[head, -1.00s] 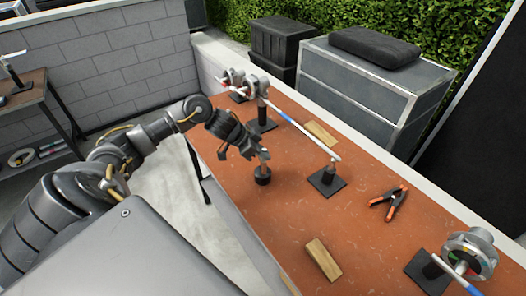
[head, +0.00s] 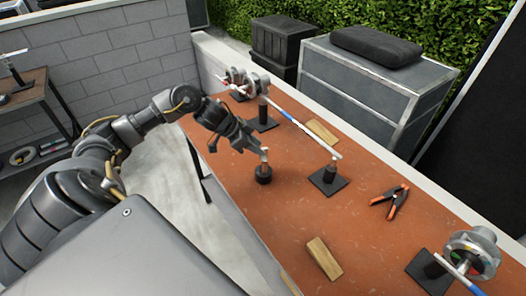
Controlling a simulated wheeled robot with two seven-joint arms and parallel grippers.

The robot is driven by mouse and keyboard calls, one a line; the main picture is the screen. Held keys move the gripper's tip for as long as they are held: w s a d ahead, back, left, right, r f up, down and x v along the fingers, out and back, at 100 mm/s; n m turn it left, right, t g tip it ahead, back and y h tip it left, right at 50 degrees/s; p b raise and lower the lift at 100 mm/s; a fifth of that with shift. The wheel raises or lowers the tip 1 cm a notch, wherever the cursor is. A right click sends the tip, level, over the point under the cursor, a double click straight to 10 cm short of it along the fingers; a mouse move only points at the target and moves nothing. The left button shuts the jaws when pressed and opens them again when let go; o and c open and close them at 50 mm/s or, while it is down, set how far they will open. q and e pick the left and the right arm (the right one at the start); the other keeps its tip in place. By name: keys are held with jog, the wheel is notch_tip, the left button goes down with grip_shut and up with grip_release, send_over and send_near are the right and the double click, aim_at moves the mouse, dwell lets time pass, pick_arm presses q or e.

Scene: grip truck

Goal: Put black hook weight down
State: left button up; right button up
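The black hook weight (head: 263,174) stands upright on the orange-brown bench top (head: 225,190), near its front left edge. Its lighter hook (head: 265,155) points up and shows clear. My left gripper (head: 252,145) is just up and left of the hook, tilted down toward it. Its fingers look parted with nothing between them. A small gap seems to lie between fingertips and hook. My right gripper is not in view.
A rod on stands (head: 300,127) runs behind the weight, ending near a post on a black square base (head: 328,181). A clamp (head: 390,201), wooden blocks (head: 323,259) and a grip head (head: 472,252) lie to the right. The bench between is bare.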

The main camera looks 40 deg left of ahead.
pick_arm(q)
jog(key=b+v, duration=0.1)
jog(key=v, duration=0.7)
dwell(0.4)
